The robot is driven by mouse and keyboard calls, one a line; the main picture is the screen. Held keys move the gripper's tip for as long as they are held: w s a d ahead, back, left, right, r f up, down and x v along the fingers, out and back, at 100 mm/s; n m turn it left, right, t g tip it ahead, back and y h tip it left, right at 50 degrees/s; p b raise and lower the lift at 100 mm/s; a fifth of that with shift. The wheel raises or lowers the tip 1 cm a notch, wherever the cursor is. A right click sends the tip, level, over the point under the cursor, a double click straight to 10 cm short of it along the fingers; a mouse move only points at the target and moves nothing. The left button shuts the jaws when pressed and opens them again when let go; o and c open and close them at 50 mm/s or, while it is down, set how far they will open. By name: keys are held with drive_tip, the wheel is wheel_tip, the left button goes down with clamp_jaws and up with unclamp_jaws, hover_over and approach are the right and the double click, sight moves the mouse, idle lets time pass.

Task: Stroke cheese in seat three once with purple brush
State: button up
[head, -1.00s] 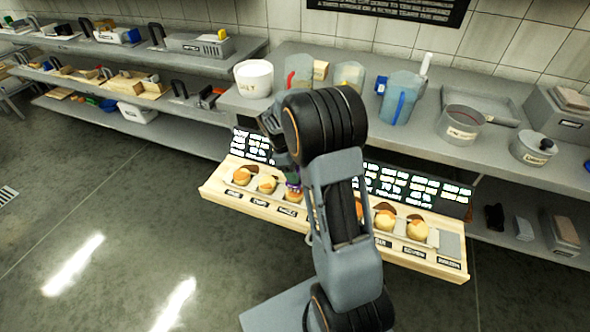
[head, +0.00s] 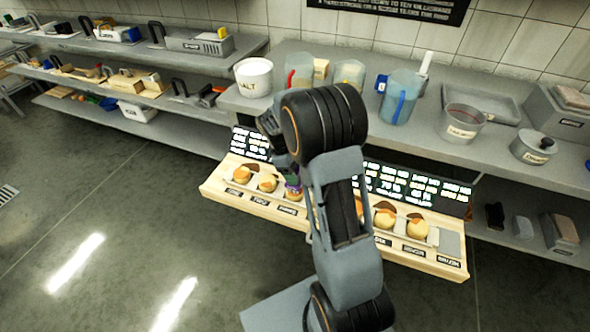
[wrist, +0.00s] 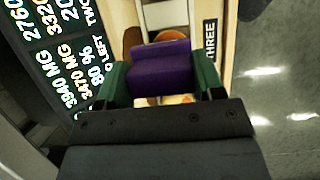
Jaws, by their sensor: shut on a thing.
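My gripper (wrist: 162,82) is shut on the purple brush (wrist: 160,70), seen between its green fingers in the wrist view. In the head view the purple brush (head: 292,183) shows small at the third place from the left of the wooden rack (head: 222,196). The cheese in seat three (head: 293,195) is mostly hidden under the brush. In the wrist view bits of orange and pale cheese (wrist: 178,99) show around the brush, beside the label THREE (wrist: 209,42). I cannot tell whether the brush touches the cheese.
Other cheese wheels (head: 268,183) sit along the rack, with a lit text board (head: 420,190) behind them. Above stands a shelf with a salt tub (head: 254,78), a blue jug (head: 400,97) and a pot (head: 462,126). The floor in front is clear.

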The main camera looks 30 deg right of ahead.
sight(296, 187)
drive_tip(key=shift+s+a, duration=0.1)
drive_tip(key=shift+s, duration=0.05)
drive_tip(key=shift+s+a+p, duration=0.35)
drive_tip(key=shift+s+a, duration=0.15)
drive_tip(key=shift+a, duration=0.1)
drive_tip(key=shift+s+a, duration=0.45)
drive_tip(key=shift+a, duration=0.05)
drive_tip(key=shift+r+p, duration=0.1)
drive_tip(key=shift+p, duration=0.25)
wheel_tip(296, 187, up, 6)
drive_tip(key=p, duration=0.4)
drive_tip(key=shift+f+p, duration=0.25)
drive_tip(key=shift+p, duration=0.1)
drive_tip(key=shift+f, duration=0.1)
idle(0.7)
